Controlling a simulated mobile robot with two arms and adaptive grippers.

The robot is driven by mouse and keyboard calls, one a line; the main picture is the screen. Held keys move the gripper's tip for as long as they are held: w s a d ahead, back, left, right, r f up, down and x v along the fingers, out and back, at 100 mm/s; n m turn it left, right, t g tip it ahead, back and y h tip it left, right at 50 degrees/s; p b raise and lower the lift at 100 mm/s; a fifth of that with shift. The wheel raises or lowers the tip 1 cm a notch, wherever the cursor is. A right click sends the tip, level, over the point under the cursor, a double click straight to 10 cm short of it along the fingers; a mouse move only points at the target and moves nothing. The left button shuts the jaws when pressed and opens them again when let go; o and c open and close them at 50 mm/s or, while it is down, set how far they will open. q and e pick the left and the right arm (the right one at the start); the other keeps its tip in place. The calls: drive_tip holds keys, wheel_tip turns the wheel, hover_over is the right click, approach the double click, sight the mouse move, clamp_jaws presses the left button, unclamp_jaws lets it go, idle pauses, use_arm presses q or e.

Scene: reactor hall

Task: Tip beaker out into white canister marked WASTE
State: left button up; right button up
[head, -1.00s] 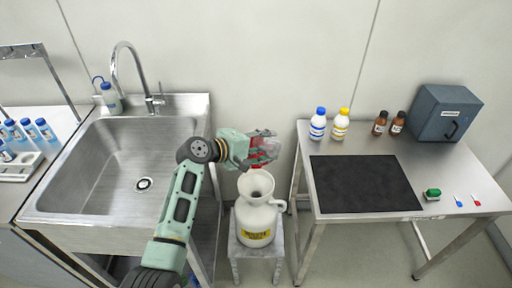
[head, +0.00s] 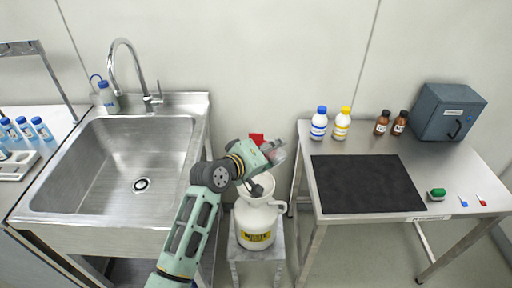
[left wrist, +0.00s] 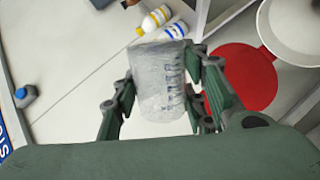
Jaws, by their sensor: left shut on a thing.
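A clear beaker with printed graduations (left wrist: 158,82) is between the fingers of my left gripper (left wrist: 162,98) in the left wrist view. In the head view my left gripper (head: 268,155) is shut on the beaker (head: 278,151), just above the mouth of the white canister (head: 252,217). The canister has a handle and a yellow label, partly legible. The beaker looks tilted; its contents cannot be made out. A red piece (head: 257,139) shows beside the gripper; a red disc (left wrist: 244,78) shows in the wrist view. My right gripper is out of view.
The canister stands on a small grey stool (head: 240,252) between the steel sink (head: 130,165) and the steel table (head: 440,165). The table holds a black mat (head: 367,184), several bottles and a blue-grey box (head: 448,112). Blue-capped bottles stand left of the sink.

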use_arm(q)
drive_tip(key=m, duration=0.1)
drive_tip(key=f+m+t+b, duration=0.1)
drive_tip(key=f+m+t, duration=0.1)
drive_tip(key=shift+s+d+f+m+y+b, duration=0.1)
drive_tip(key=shift+s+f+m+y+b, duration=0.1)
drive_tip(key=shift+s+m+y+b, duration=0.15)
drive_tip(key=shift+d+f+m+t, duration=0.15)
drive_tip(key=shift+f+m+t, duration=0.05)
drive_tip(key=shift+m+t, duration=0.15)
drive_tip(key=shift+s+d+f+m+t+b, duration=0.3)
drive_tip(key=shift+s+d+m+t+b, duration=0.25)
drive_tip(key=shift+m, duration=0.4)
drive_tip(key=shift+s+d+f+m+t+b, duration=0.3)
drive_tip(key=shift+s+d+m+b, duration=0.15)
drive_tip(key=shift+s+m+b, duration=0.4)
drive_tip(key=shift+s+d+f+m+t+b, duration=0.3)
drive_tip(key=shift+s+d+m+t+b, duration=0.15)
drive_tip(key=shift+m, duration=0.65)
